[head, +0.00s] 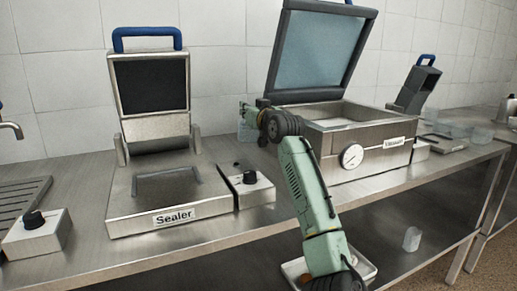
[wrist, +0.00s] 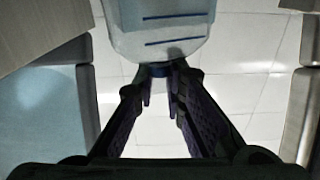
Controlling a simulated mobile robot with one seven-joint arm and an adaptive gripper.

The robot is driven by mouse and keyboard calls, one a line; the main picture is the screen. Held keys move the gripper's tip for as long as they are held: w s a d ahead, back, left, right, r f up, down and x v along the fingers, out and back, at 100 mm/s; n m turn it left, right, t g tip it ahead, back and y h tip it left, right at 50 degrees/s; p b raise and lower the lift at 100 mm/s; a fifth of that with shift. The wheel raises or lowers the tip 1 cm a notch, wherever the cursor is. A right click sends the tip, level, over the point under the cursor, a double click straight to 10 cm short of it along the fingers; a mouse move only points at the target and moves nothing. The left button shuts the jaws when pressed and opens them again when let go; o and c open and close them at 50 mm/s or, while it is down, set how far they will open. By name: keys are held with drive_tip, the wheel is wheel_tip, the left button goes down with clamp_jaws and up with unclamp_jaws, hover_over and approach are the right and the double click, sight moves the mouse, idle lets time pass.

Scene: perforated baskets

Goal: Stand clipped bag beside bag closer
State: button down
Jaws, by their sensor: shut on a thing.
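My gripper (wrist: 160,85) is shut on the blue neck or clip of a translucent bag (wrist: 160,38) with dark blue lines in the wrist view. The bag extends to the top edge of that view, where it is cut off. In the head view my gripper (head: 249,112) is between the Sealer and the open-lidded machine, above the counter. A pale translucent patch below it may be the bag. No machine is readably labelled as a bag closer. A dark upright device with a blue handle (head: 417,88) stands at the back right, and I cannot tell if it is the closer.
The Sealer (head: 150,208) stands at left with a knob box (head: 249,187) beside it. The open-lidded machine (head: 385,155) with a gauge stands right of my arm. Several translucent containers (head: 482,134) are at the far right. A small translucent thing (head: 412,239) is below the counter.

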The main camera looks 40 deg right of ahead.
sight(252, 138)
wheel_tip(252, 138, down, 9)
drive_tip(key=shift+s+r+p, duration=0.15)
drive_tip(key=shift+r+p, duration=0.05)
drive_tip(key=shift+p, duration=0.25)
drive_tip(key=c, duration=1.7)
unclamp_jaws()
drive_tip(key=shift+f, duration=0.1)
drive_tip(key=shift+o, duration=0.2)
